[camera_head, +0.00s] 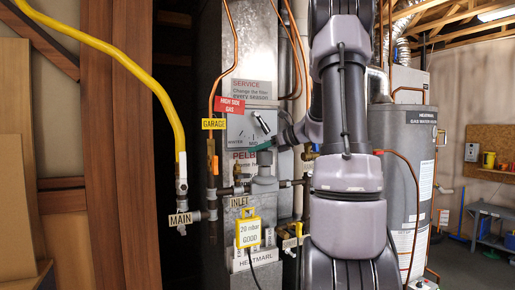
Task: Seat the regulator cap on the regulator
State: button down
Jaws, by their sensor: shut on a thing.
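My gripper (268,136) reaches in from the right, in front of the grey furnace panel, and is small in view. It is shut on a small grey-and-dark cylindrical piece (261,123), which looks like the regulator cap and appears tilted. The grey regulator (264,184) sits on the gas pipe just below, to the right of the INLET tag. The gripper is above the regulator, and the held piece appears apart from it. My wrist hides part of the panel, and the exact grip is too small to make out.
A yellow gauge (249,232) reading "20 mbar GOOD" hangs below the regulator. Copper pipes, a yellow gas hose (125,62) and a MAIN tag (181,219) are to the left. A grey water heater (398,185) stands right, behind my arm.

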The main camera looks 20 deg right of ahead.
jog(key=shift+f, duration=0.85)
jog(key=c, duration=0.6)
grip_release()
jog(key=v, duration=1)
jog(key=shift+s+d, duration=0.25)
jog(key=shift+s, duration=0.05)
